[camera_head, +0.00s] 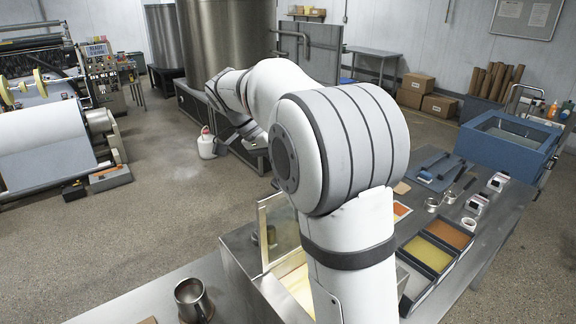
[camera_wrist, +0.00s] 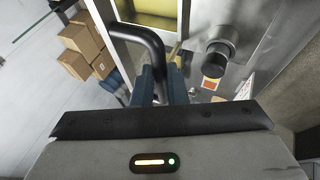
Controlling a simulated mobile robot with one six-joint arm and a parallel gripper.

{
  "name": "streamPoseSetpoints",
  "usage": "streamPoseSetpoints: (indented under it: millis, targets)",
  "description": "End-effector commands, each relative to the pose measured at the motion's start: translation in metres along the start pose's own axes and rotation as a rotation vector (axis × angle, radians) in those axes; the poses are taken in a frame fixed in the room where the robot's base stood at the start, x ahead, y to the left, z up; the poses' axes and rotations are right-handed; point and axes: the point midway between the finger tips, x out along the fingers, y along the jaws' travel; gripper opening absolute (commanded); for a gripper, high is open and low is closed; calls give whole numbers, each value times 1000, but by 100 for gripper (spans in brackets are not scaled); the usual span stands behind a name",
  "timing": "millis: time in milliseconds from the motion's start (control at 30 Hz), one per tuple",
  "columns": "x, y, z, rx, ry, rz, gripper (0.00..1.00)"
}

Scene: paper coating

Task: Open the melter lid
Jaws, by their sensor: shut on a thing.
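The melter (camera_head: 236,262) is a steel box at the front middle of the head view. Its glass-paned lid (camera_head: 284,214) stands raised, with pale yellow contents (camera_head: 297,284) visible below. My arm hides its right part. In the wrist view, the black curved lid handle (camera_wrist: 137,34) reaches between my gripper's dark fingers (camera_wrist: 162,84). My gripper is shut on this handle. Yellow shows beyond it, and a black knob (camera_wrist: 217,58) sits on the melter's steel face to the right. In the head view I cannot clearly make out my fingertips.
A metal jug (camera_head: 192,300) stands at the front left. Cardboard boxes (camera_head: 440,106) stand at the back.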

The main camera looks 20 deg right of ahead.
Motion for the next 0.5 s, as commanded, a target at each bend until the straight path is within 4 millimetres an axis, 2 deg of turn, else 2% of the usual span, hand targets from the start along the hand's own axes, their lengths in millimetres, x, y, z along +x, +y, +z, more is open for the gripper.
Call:
streamPoseSetpoints:
  millis: [33,300,333,500]
  targets:
    - [5,-3,2,-6,-2,7,0]
    - [5,-2,2,-6,-3,7,0]
    - [5,-2,2,-6,-3,7,15]
    - [4,-1,0,-3,-2,5,29]
